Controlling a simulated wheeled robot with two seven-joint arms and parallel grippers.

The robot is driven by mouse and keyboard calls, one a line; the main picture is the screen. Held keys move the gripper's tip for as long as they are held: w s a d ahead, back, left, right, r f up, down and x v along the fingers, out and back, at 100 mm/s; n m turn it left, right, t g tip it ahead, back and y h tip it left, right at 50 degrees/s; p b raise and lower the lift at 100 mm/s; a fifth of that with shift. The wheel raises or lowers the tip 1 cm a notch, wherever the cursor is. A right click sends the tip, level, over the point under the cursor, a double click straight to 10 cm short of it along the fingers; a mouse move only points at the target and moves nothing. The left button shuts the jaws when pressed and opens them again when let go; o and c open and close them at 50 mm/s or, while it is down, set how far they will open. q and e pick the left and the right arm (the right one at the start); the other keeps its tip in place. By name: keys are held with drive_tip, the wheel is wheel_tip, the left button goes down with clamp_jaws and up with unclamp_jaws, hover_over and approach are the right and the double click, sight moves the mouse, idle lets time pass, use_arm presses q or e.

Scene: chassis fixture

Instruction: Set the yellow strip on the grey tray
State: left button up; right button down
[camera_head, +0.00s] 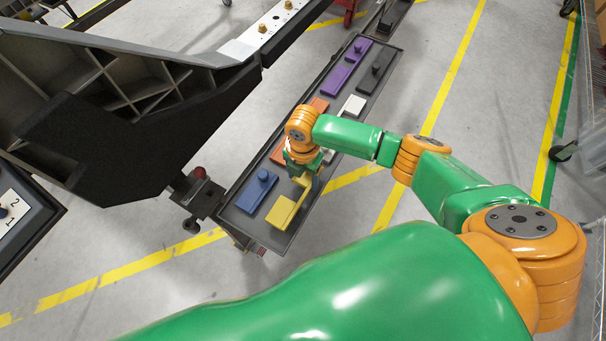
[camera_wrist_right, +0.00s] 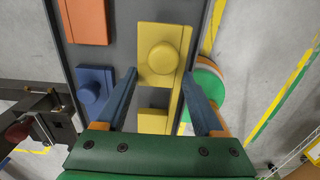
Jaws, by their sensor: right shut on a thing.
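The yellow strip (camera_wrist_right: 163,78), a flat piece with a round knob, sits between the two blue fingers of my right gripper (camera_wrist_right: 160,73) in the wrist view. My right gripper (camera_head: 305,183) is shut on it. In the head view the held yellow strip (camera_head: 301,182) is partly hidden by the wrist and appears over the grey tray (camera_head: 236,223), near its front end. A yellow patch or flat piece (camera_head: 281,213) lies on the tray's front right; it also shows below the held strip in the wrist view (camera_wrist_right: 153,123). My left gripper is not in view.
On the tray, a blue knobbed piece (camera_head: 258,189) lies to the left. Orange, white (camera_head: 354,105), purple (camera_head: 345,67) and black (camera_head: 376,71) pieces lie farther back. A large dark frame (camera_head: 130,120) stands left of the tray. Floor right of the tray is open.

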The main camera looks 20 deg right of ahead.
sight(303, 180)
drive_tip(key=shift+f, duration=0.1)
drive_tip(key=shift+f+b, duration=1.1)
drive_tip(key=shift+f, duration=0.3)
unclamp_jaws()
drive_tip(key=shift+r, duration=0.1)
wheel_tip(303, 180, up, 8)
drive_tip(key=p, duration=0.9)
drive_tip(key=shift+r, duration=0.15)
drive_tip(key=shift+f, duration=0.2)
